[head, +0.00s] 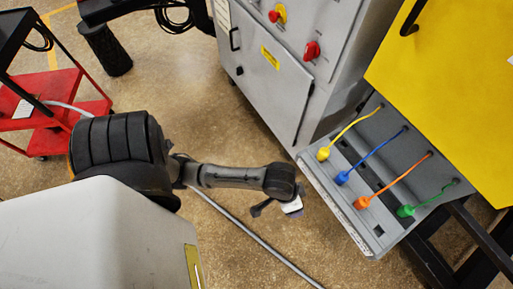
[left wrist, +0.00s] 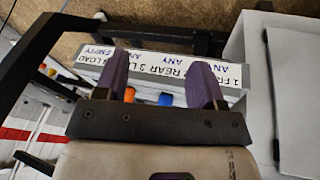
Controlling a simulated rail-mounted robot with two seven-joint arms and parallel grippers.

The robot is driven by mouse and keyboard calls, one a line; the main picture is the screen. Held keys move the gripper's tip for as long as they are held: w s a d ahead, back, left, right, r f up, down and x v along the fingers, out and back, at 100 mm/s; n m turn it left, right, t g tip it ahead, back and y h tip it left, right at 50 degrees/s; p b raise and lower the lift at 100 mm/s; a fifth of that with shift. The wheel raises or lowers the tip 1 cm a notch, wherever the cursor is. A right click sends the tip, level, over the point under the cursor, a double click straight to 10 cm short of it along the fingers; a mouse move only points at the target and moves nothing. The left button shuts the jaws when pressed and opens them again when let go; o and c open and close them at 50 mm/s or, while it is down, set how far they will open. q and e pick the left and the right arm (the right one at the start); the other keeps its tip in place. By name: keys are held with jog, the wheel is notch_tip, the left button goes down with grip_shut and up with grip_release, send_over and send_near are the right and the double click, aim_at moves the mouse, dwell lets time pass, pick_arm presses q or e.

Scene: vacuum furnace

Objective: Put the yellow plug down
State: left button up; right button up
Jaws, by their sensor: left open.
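The yellow plug (head: 323,154) sits at the far left of a row on a grey tray (head: 372,246), with its yellow cable running back to the panel. Beside it are a blue plug (head: 341,178), an orange plug (head: 361,203) and a green plug (head: 404,210). My left gripper (head: 290,207) is open and empty, off the tray's front left side and apart from the plugs. In the left wrist view its two purple fingers (left wrist: 162,78) stand wide apart, with the orange plug (left wrist: 129,94) and blue plug (left wrist: 165,99) partly visible beyond. My right gripper is not in view.
The tray's front edge carries a printed label strip (left wrist: 160,66). A grey cabinet (head: 270,75) with red knobs stands behind, and a yellow panel (head: 450,90) rises above the tray. A red cart (head: 55,138) is at the left. Open floor lies between.

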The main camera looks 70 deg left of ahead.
pick_arm(q)
jog(key=shift+o, duration=0.4)
jog(key=s+a+m+y, duration=0.1)
jog(key=s+a, duration=0.2)
jog(key=s, duration=0.6)
jog(key=shift+s+a+m+t+y, duration=0.15)
jog(key=shift+a+m+t+y, duration=0.15)
jog(key=shift+a+m+y, duration=0.1)
jog(key=shift+s+a, duration=0.3)
jog(key=shift+s, duration=0.05)
jog(key=shift+f, duration=0.15)
